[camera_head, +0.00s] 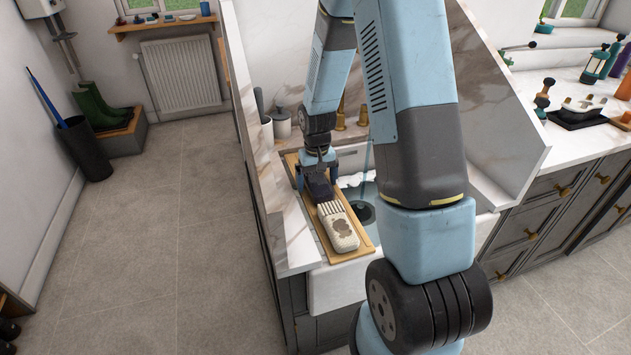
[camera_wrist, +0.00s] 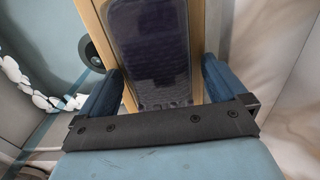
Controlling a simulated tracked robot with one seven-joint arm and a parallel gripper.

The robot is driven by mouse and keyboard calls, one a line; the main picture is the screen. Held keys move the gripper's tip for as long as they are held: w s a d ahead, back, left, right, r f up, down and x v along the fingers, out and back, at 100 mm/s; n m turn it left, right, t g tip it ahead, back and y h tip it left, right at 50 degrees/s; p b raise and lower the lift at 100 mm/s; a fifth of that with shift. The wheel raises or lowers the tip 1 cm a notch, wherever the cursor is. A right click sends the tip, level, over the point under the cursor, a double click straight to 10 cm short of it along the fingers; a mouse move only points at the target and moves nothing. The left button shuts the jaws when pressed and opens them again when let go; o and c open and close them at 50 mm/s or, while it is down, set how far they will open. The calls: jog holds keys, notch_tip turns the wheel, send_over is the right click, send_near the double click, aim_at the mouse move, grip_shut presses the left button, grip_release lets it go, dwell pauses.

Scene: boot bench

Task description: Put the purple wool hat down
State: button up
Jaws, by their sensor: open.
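A dark purple item (camera_head: 320,189), which I take to be the purple wool hat, lies at the middle of a narrow wooden board across the sink. My gripper (camera_head: 317,176) is right above it, pointing down. The wrist view shows the hat (camera_wrist: 150,50) between my two spread fingers (camera_wrist: 160,85), with a gap on either side. My gripper is open and holds nothing. The hat seems to rest on the board (camera_head: 360,248); its underside is hidden.
A cream patterned knitted item (camera_head: 338,228) lies on the board close in front of the hat. A marble splash panel (camera_head: 262,170) stands to the left. Taps (camera_head: 340,115) stand behind.

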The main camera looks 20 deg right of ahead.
aim_at(317, 179)
jog(key=s+r+t, duration=0.1)
jog(key=s+r, duration=0.2)
jog(key=r, duration=0.6)
jog(key=s+r+t, duration=0.1)
jog(key=s+r, duration=0.2)
jog(key=r, duration=0.6)
jog(key=s+r+t, duration=0.1)
jog(key=s+r, duration=0.3)
jog(key=r, duration=0.5)
jog(key=s+r+t, duration=0.1)
jog(key=s+r, duration=0.3)
jog(key=s, duration=0.3)
jog(key=s+r+t, duration=0.1)
jog(key=s+r, duration=0.2)
jog(key=s, duration=0.5)
jog(key=shift+s+a+r+t, duration=0.2)
jog(key=shift+r+t, duration=0.1)
jog(key=shift+r, duration=0.05)
